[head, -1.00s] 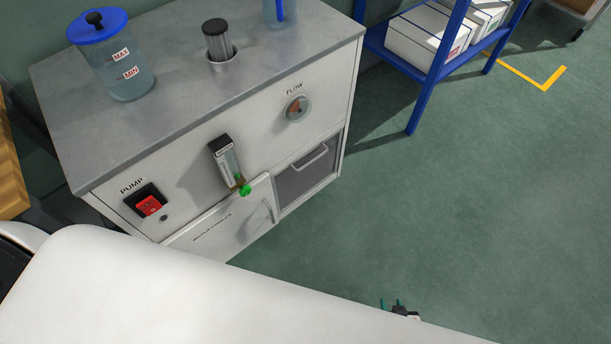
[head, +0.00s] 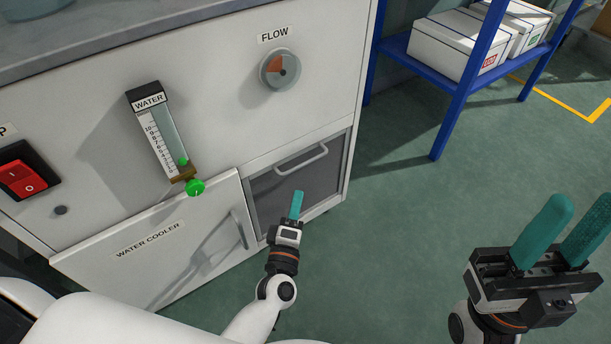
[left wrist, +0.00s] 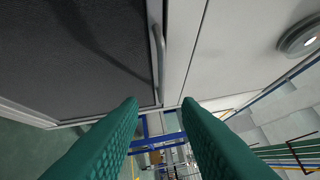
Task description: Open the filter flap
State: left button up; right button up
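The filter flap (head: 290,185) is a dark grey mesh panel in a light frame at the right end of the cooler's front. Its bar handle (head: 302,159) runs along its upper part. My left gripper (head: 297,206) is in front of the flap, below the handle in the head view, with one finger mostly hiding the other. In the left wrist view its two teal fingers (left wrist: 161,104) are apart and empty. The handle (left wrist: 158,60) shows ahead of the fingertips there, not between them. My right gripper (head: 578,218) is open and empty at the lower right, away from the cooler.
The white panel marked WATER COOLER (head: 150,245) with its own handle (head: 239,229) is left of the flap. A water gauge (head: 157,130) with a green knob and a flow dial (head: 280,69) are above. A blue shelf (head: 450,110) stands at right. Floor between is clear.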

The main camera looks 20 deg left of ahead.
aim_at(306, 163)
pick_arm(q)
jog(key=w, duration=0.4)
jog(key=w+a+r+b, duration=0.1)
jog(key=w, duration=0.3)
jog(key=w+b, duration=0.1)
jog(key=w, duration=0.2)
jog(key=shift+w+a+r, duration=0.2)
jog(key=shift+w+r, duration=0.15)
jog(key=shift+w, duration=0.05)
jog(key=shift+c, duration=0.5)
grip_shut()
